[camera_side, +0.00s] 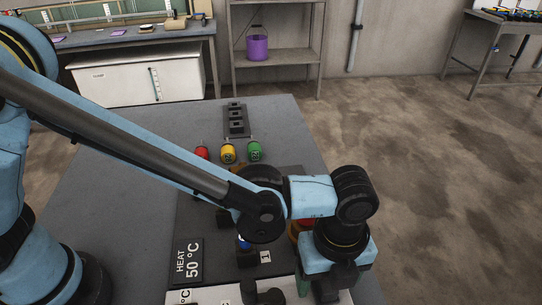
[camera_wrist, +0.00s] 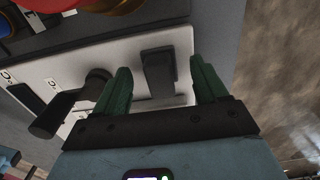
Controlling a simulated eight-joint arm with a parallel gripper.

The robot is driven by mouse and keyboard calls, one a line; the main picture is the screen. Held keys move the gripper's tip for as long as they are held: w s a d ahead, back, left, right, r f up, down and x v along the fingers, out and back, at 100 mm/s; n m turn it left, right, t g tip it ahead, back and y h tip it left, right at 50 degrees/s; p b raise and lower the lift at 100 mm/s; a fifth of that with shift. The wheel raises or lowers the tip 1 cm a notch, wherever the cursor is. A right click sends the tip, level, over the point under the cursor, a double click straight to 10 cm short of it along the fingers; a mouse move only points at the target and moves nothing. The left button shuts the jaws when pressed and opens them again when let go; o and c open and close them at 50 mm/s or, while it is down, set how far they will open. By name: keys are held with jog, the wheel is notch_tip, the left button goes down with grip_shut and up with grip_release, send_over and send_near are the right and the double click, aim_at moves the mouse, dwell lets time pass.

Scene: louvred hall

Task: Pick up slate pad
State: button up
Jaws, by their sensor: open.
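A dark slate-grey rectangular block (camera_wrist: 158,74), which looks like the slate pad, sits on a white panel (camera_wrist: 60,68) in the wrist view. My gripper (camera_wrist: 161,66) is open, with one green finger on each side of the block and a gap on both sides. The fingers appear apart from it; their height above the panel is hard to tell. In the side view my gripper (camera_side: 318,287) is low at the bottom edge over the white panel, and my arm hides most of the block's area.
A black lever (camera_wrist: 70,104) stands left of the fingers in the wrist view. Red (camera_side: 202,153), yellow (camera_side: 228,153) and green (camera_side: 254,151) knobs stand farther back on the table (camera_side: 110,180). A "HEAT 50 °C" plate (camera_side: 188,262) lies left.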

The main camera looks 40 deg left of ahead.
jog(key=shift+f, duration=0.45)
jog(key=c, duration=1.2)
jog(key=shift+o, duration=0.2)
jog(key=shift+r, duration=0.1)
notch_tip(320, 180, up, 10)
jog(key=shift+f, duration=0.1)
